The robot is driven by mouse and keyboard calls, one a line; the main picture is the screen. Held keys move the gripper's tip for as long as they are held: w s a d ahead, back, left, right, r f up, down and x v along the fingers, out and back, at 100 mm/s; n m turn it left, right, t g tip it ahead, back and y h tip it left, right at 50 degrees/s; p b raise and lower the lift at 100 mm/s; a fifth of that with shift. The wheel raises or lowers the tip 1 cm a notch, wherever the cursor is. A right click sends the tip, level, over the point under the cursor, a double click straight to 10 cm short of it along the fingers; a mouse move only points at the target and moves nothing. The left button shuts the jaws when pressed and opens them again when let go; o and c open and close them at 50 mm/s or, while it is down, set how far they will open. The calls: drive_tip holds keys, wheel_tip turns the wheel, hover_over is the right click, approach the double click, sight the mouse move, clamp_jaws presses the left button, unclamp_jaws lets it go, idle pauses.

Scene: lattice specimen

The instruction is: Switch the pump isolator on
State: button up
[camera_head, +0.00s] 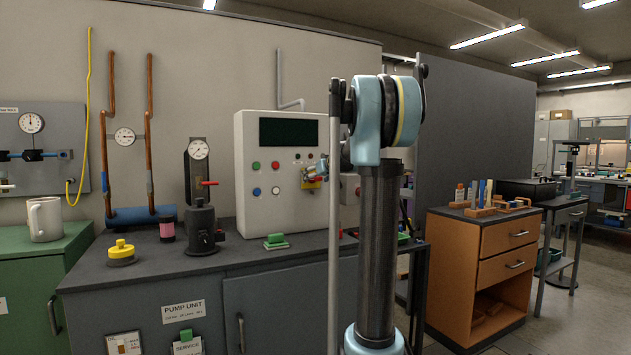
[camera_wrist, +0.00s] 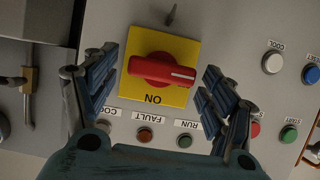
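The pump isolator is a red rotary handle (camera_wrist: 160,70) on a square yellow plate (camera_wrist: 185,47) in the wrist view. The handle lies crosswise, its white pointer line toward the right. An upside-down "ON" is printed on the plate's lower edge, so the pointer is not at that mark. My gripper (camera_wrist: 160,62) is open, with one finger on each side of the handle and apart from it. In the head view, the yellow plate (camera_head: 311,184) shows on the right of the grey control panel (camera_head: 268,205), partly hidden by my gripper (camera_head: 320,172).
Several buttons and lamps surround the plate, including a white button (camera_wrist: 272,62) and a green one (camera_wrist: 289,134). A small toggle (camera_wrist: 171,14) sticks out near the plate. The bench (camera_head: 190,268) below holds a yellow-knobbed part (camera_head: 121,250) and a dark pump (camera_head: 201,228).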

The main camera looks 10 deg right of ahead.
drive_tip(key=c, duration=1)
drive_tip(key=shift+d+m, duration=0.1)
drive_tip(key=shift+m, duration=0.2)
drive_tip(key=shift+w+d+m+y, duration=0.1)
drive_tip(key=shift+d+m+y, duration=0.1)
drive_tip(key=shift+m+y, duration=0.7)
drive_tip(key=m, duration=0.1)
drive_tip(key=m+y, duration=0.2)
drive_tip(key=m, duration=0.1)
drive_tip(key=shift+w+d+f, duration=0.1)
drive_tip(key=shift+d+f, duration=0.1)
drive_tip(key=shift+d, duration=0.1)
drive_tip(key=m+y, duration=0.2)
drive_tip(key=m, duration=0.1)
drive_tip(key=shift+d+f, duration=0.1)
drive_tip(key=shift+f, duration=0.15)
drive_tip(key=m, duration=0.1)
drive_tip(key=m+y, duration=0.1)
drive_tip(key=m, duration=0.1)
drive_tip(key=shift+f+m+t, duration=0.25)
drive_tip(key=shift+m+t, duration=0.15)
drive_tip(key=shift+y, duration=0.3)
